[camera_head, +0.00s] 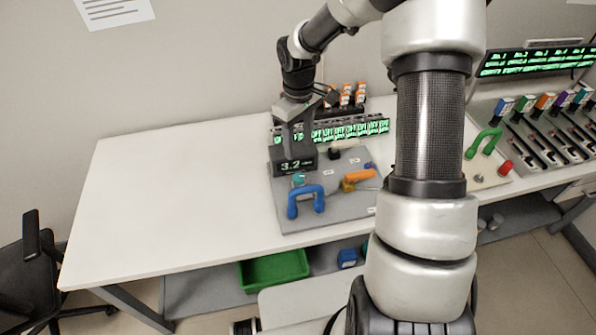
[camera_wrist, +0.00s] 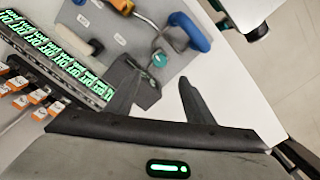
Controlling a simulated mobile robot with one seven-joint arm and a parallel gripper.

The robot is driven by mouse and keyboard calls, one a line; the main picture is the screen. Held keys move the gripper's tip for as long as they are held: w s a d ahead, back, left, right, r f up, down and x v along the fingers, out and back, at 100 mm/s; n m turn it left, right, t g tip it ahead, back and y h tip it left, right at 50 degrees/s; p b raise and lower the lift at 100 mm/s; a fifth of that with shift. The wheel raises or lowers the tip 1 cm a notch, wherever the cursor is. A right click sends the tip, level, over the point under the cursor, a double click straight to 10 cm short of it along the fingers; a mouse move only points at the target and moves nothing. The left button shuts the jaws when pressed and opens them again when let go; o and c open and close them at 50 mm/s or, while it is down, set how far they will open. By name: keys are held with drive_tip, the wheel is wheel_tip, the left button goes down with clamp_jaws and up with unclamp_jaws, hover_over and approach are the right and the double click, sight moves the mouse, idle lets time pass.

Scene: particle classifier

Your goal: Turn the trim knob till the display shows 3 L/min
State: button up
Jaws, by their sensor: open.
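The trim knob (camera_head: 298,180) is a small teal knob on the grey panel, just in front of the dark display box (camera_head: 292,165). The display reads 3.2 in the head view. The knob also shows in the wrist view (camera_wrist: 160,59), beyond my fingertips and between their lines. The dark back of the display box (camera_wrist: 148,94) shows between the fingers; contact cannot be told. In the head view my gripper hangs down over the display box, and its fingertips are hard to make out.
A blue arched handle (camera_head: 306,201) stands just in front of the knob. An orange-handled valve (camera_head: 357,177) is to its right. Behind the panel are a row of green-lit displays (camera_head: 345,131) and orange-capped bottles (camera_head: 345,97). The white table (camera_head: 170,190) is clear on the left.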

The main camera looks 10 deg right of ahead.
sight(298, 176)
wheel_tip(298, 176, down, 13)
drive_tip(key=shift+f, duration=0.1)
idle(0.3)
drive_tip(key=c, duration=1)
drive_tip(key=shift+f+m+b, duration=0.2)
drive_tip(key=shift+m+b, duration=0.6)
drive_tip(key=shift+b, duration=0.05)
drive_tip(key=shift+c, duration=0.2)
drive_tip(key=shift+m+b, duration=0.5)
drive_tip(key=shift+m, duration=0.1)
drive_tip(key=shift+r+m, duration=0.3)
drive_tip(key=shift+m, duration=0.6)
